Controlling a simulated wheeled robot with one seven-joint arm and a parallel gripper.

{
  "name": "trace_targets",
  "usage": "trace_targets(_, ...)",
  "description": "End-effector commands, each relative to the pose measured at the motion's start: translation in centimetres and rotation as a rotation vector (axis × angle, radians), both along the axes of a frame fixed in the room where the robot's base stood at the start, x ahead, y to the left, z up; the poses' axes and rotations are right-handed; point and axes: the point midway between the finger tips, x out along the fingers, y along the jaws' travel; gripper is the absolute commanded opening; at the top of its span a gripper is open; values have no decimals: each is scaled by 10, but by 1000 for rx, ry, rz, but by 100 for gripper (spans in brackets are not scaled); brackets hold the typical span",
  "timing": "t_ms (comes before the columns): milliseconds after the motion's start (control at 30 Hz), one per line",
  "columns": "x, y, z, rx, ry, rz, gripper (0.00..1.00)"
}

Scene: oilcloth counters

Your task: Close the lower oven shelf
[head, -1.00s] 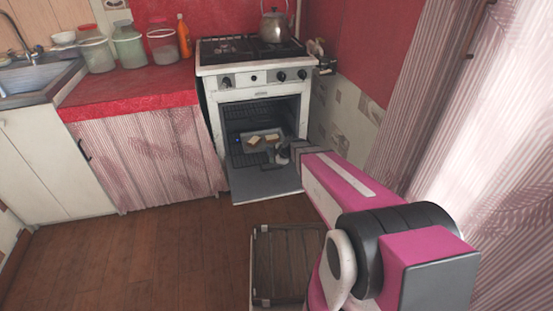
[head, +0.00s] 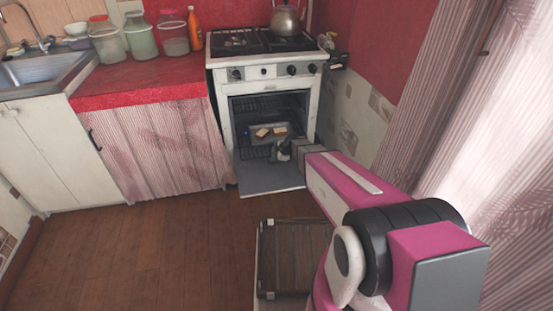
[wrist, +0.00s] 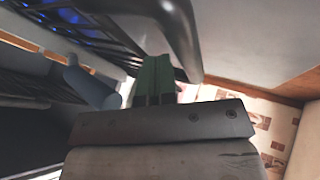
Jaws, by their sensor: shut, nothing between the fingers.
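The white oven (head: 227,125) stands at the back with its door (head: 268,180) folded down open. The lower oven shelf (head: 253,153), a dark wire rack, shows inside, low in the opening. A grey tray with pale pieces (head: 271,132) sits above it. My gripper (head: 280,153) is at the right part of the opening, above the open door and in front of the tray. Its greenish fingers (wrist: 152,82) are together and empty in the wrist view, near dark rack bars (wrist: 105,28) and a grey curved part. I cannot tell whether they touch. My wrist hides part of the shelf's right side.
A kettle (head: 287,22) stands on the stove top. A red counter (head: 140,82) with jars and a curtain below is to the left. A tiled wall and striped curtain (head: 440,90) close in on the right. The wooden floor (head: 150,240) at front left is clear.

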Motion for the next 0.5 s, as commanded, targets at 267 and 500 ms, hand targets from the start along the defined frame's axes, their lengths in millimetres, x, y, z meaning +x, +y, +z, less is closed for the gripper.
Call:
trace_targets(267,64,13,-2,1,-1,1,0)
trace_targets(500,125,25,-2,0,-1,0,0)
